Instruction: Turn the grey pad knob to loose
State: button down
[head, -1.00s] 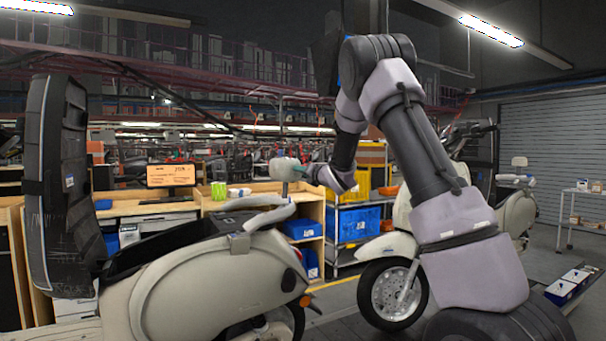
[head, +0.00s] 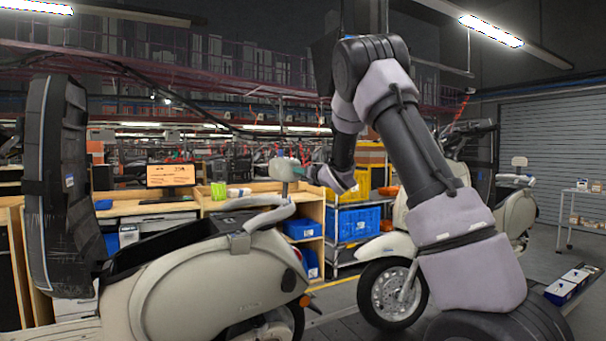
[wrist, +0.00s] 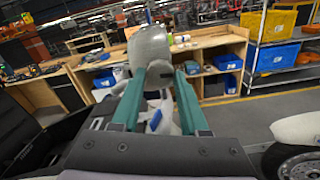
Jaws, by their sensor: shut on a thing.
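The grey pad (head: 281,169) stands above the rear rail of the near cream scooter (head: 225,270) in the head view. It also shows in the wrist view (wrist: 149,45), just beyond my fingertips. In the head view my gripper (head: 301,171) reaches the pad from the right; the knob cannot be made out there. No loose or tight marking is readable.
The scooter's raised black seat (head: 62,185) stands at the left. A wooden workbench (head: 255,190) with blue bins (head: 303,229) is behind the pad. A second cream scooter (head: 395,260) stands to the right. The aisle floor (wrist: 255,115) is clear in the wrist view.

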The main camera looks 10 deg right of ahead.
dwell(0.5)
jog(key=shift+c, duration=2.1)
grip_release()
jog(key=v, duration=1)
jog(key=shift+s+d, duration=0.15)
jog(key=shift+s, duration=0.25)
